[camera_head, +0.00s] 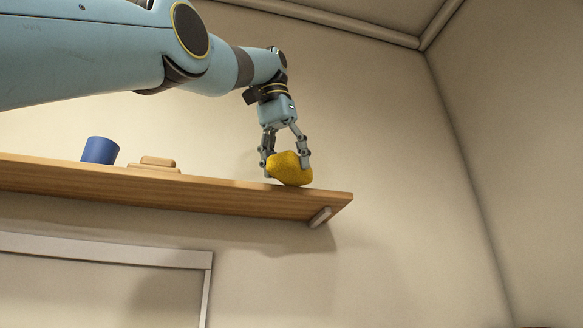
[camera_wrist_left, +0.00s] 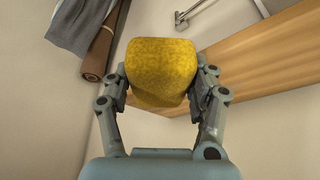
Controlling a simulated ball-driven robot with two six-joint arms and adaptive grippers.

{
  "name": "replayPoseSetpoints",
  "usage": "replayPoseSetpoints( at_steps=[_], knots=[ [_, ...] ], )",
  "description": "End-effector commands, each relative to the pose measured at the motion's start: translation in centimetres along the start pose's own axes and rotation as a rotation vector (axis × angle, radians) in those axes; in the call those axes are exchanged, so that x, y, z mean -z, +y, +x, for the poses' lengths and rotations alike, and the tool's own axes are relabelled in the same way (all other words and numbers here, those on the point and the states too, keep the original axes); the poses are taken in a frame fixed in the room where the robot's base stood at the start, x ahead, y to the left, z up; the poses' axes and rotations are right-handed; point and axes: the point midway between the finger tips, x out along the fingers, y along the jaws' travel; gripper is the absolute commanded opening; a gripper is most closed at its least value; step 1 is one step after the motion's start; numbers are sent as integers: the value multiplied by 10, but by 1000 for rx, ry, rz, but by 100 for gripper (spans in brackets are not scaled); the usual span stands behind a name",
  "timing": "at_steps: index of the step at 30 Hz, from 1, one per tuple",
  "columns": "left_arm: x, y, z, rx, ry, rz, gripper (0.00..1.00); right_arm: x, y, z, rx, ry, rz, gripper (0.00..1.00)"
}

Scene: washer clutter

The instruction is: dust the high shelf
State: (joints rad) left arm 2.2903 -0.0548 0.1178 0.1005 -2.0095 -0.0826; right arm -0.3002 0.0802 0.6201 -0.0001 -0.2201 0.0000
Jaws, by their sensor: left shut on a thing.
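The wooden high shelf (camera_head: 230,197) runs along the wall from the left in the head view, and it also shows at the right in the left wrist view (camera_wrist_left: 270,58). My left gripper (camera_head: 286,168) is shut on a yellow sponge-like duster (camera_head: 290,172), near the shelf's right end. The duster's lower edge appears at the shelf top; whether it touches is hard to tell. In the left wrist view the duster (camera_wrist_left: 160,68) sits between both fingers. My right gripper is in neither view.
A blue cup (camera_head: 100,150) stands on the shelf at the left. Beside it lies a low tan wooden object (camera_head: 155,165). The shelf between this object and the duster looks clear. A bracket (camera_head: 320,216) sits under the right end. A pale frame (camera_head: 110,248) is below.

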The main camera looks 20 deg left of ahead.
Motion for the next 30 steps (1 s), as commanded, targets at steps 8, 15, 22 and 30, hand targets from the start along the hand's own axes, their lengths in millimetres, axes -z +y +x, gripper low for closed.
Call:
replayPoseSetpoints(
  at_steps=[8, 15, 22, 30],
  knots=[
    [-11, -13, -3, -1, -4, -1, 27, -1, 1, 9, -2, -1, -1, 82],
    [2, -24, -2, -1, -4, -2, 27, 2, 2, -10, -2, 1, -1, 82],
    [10, -33, 3, -1, -2, 0, 27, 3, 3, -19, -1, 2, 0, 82],
    [22, -47, 8, -1, -4, -2, 27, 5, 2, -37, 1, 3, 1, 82]
  ],
)
